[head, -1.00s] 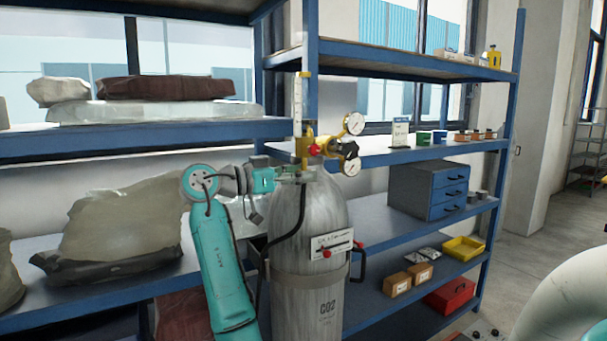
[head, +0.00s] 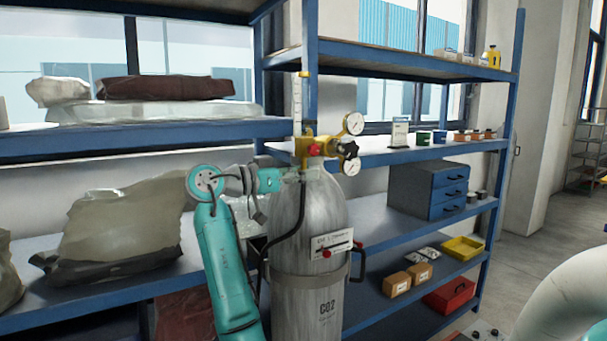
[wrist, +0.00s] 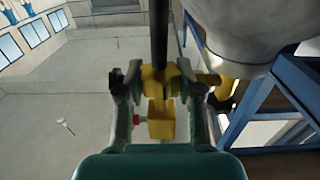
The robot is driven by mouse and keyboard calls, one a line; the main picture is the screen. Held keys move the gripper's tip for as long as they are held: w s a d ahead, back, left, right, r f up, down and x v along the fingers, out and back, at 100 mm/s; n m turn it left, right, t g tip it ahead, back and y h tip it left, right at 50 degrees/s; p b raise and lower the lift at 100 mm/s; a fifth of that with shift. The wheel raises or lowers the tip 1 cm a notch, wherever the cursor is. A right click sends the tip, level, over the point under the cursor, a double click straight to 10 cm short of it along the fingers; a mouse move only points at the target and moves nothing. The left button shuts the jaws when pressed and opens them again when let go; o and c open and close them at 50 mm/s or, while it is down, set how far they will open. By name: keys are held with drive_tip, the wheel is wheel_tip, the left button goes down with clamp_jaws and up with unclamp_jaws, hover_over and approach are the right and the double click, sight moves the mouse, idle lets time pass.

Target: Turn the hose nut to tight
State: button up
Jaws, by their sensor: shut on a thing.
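The yellow brass regulator (head: 318,150) with two round gauges sits on top of the grey CO2 cylinder (head: 318,215). A black hose (head: 300,215) hangs from below its left side; in the wrist view the hose (wrist: 159,35) runs up from the brass hose nut (wrist: 158,76). My gripper (wrist: 160,84) is shut on the hose nut, one finger on each side. In the head view my gripper (head: 292,174) is small, just under the regulator's left end. The nut itself is hard to make out there, and its tightness cannot be told.
Blue shelving (head: 420,155) stands behind the cylinder, with a grey drawer unit (head: 430,190), a yellow tray (head: 462,247) and a red box (head: 450,295). Sacks (head: 120,235) lie on the left shelf. A red-knobbed label plate (head: 331,244) is on the cylinder front.

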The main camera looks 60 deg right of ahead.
drive_tip(key=shift+t+h, duration=0.3)
drive_tip(key=shift+t, duration=0.1)
drive_tip(key=n+t+h, duration=0.1)
drive_tip(key=n+t, duration=0.1)
drive_tip(key=t, duration=0.1)
drive_tip(key=n+t+h, duration=0.1)
drive_tip(key=n+t, duration=0.2)
drive_tip(key=shift+s+t, duration=0.1)
drive_tip(key=shift+t, duration=0.3)
drive_tip(key=n+t, duration=0.2)
drive_tip(key=t, duration=0.2)
drive_tip(key=n+t, duration=0.3)
drive_tip(key=t, duration=0.1)
drive_tip(key=shift+s+n+y, duration=0.1)
drive_tip(key=shift+n+y, duration=0.2)
drive_tip(key=n+t+y, duration=0.2)
drive_tip(key=n+t, duration=0.1)
drive_tip(key=t, duration=0.1)
drive_tip(key=n+t+y, duration=0.2)
drive_tip(key=t+y, duration=0.1)
drive_tip(key=shift+d+n+t, duration=0.1)
drive_tip(key=shift+n+t, duration=0.3)
drive_tip(key=shift+n+t+y, duration=1.5)
drive_tip(key=shift+n+y, duration=0.4)
drive_tip(key=shift+y, duration=0.7)
drive_tip(key=shift+n+y, duration=0.3)
drive_tip(key=shift+y, duration=0.2)
drive_tip(key=o, duration=1.2)
